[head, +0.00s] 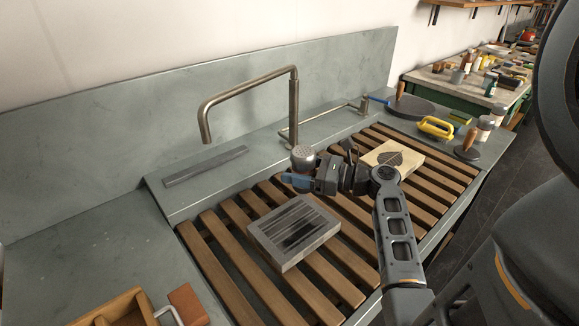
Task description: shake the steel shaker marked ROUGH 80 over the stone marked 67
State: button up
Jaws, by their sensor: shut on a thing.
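A steel shaker (303,156) with a dotted, domed top is in my gripper (300,180), which is shut on it. The shaker looks roughly upright, above the slatted wooden rack; its lower part is hidden by the jaws and its marking does not show. A grey stone (270,248) with dark stripes on its top lies on the rack, in front of and below the gripper. A cream stone (411,157) with a dark leaf-like picture lies farther back on the rack, partly behind my arm. I cannot read a number on either stone.
A bent metal tap (252,87) rises behind the rack (215,252). A wooden box (122,308) is at the front left.

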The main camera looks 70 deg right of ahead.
jog(key=d+f+n+g, duration=0.1)
jog(key=f+n, duration=0.1)
jog(key=s+d+f+n+g+h, duration=0.1)
jog(key=f, duration=0.1)
jog(key=shift+s+d+n+g, duration=0.15)
jog(key=shift+s+n+g, duration=0.05)
jog(key=shift+n+g, duration=0.2)
jog(key=f+n, duration=0.1)
jog(key=d+f+n+g+h, duration=0.1)
jog(key=s+d+f+n+g, duration=0.1)
jog(key=shift+f+h, duration=0.3)
jog(key=shift+h, duration=0.1)
jog(key=n+g+h+b, duration=0.1)
jog(key=b, duration=0.2)
jog(key=s+d+n+g+h+b, duration=0.1)
jog(key=n+h+b, duration=0.1)
jog(key=b, duration=0.2)
jog(key=shift+d+f+n+g, duration=0.1)
jog(key=shift+n+g, duration=0.2)
jog(key=shift+b, duration=0.75)
jog(key=n+g+h+b, duration=0.1)
jog(key=n+h+b, duration=0.1)
jog(key=b, duration=0.3)
